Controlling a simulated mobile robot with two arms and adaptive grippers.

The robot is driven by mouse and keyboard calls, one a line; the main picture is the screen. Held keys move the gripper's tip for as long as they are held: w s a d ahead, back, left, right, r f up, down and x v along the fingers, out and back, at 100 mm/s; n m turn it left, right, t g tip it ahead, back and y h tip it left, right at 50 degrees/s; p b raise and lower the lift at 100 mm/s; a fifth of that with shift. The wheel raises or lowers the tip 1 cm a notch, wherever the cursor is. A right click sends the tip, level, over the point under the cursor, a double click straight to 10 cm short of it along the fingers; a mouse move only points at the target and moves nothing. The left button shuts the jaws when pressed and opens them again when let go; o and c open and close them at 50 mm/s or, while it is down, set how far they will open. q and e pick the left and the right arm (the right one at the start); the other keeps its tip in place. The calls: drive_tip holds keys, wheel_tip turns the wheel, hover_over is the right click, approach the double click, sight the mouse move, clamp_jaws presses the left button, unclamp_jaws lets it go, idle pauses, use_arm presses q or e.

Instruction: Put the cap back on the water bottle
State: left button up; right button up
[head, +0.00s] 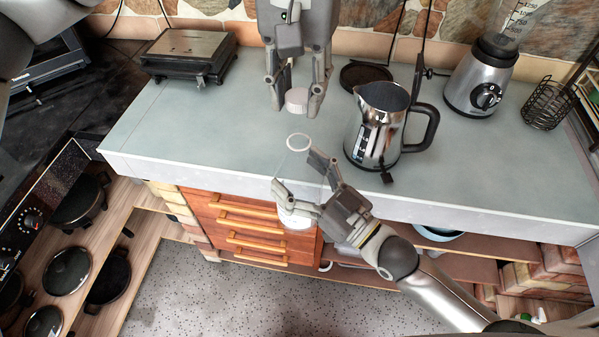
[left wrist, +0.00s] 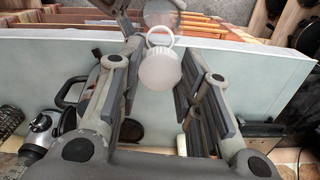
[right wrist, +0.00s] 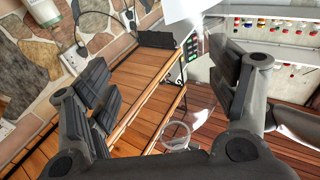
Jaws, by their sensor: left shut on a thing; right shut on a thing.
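The white cap (head: 296,100) is between the fingers of my left gripper (head: 295,100), which is shut on it. In the left wrist view the cap (left wrist: 160,68) shows as a round white piece between the fingers. The clear water bottle (head: 299,142) shows mainly by its pale mouth ring and white lower part. My right gripper (head: 299,178) is shut around its see-through body, in front of the counter edge. The cap is above and apart from the ring in the head view. In the right wrist view, the bottle's ring (right wrist: 175,135) is visible; its clear walls are faint.
A blender (head: 483,80) and a wire basket (head: 548,103) stand farther right. A grill (head: 188,53) is at the back left. The counter's left middle is clear. Drawers (head: 250,225) are below.

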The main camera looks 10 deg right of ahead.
sight(299, 135)
use_arm(q)
drive_tip(key=shift+f, duration=0.1)
drive_tip(key=shift+f, duration=1.95)
drive_tip(key=shift+f, duration=0.85)
drive_tip(key=shift+f, duration=0.55)
